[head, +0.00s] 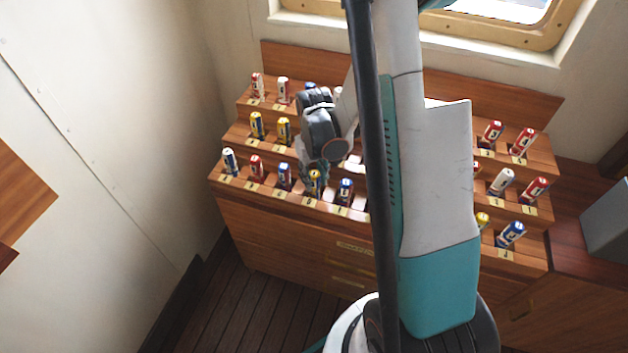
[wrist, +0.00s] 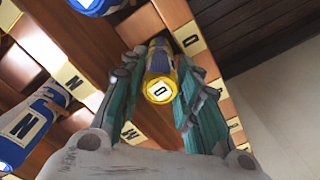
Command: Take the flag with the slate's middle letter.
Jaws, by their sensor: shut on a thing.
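Rolled flags stand in slots of a stepped wooden rack (head: 300,207), each with a letter on its end and a letter plate by its slot. My gripper (wrist: 160,75) has its teal fingers on both sides of a yellow and blue flag (wrist: 158,58), shut on it. In the head view my gripper (head: 316,168) is at the front row, at the yellow flag (head: 315,186), partly hidden by my arm. I cannot tell whether the flag is still in its slot. No slate is in view.
Close neighbours are a blue and white flag (head: 345,191) and a purplish flag (head: 284,177). A blue flag marked N (wrist: 22,128) shows in the wrist view. My arm hides the rack's middle. A wall (head: 120,130) closes the left side.

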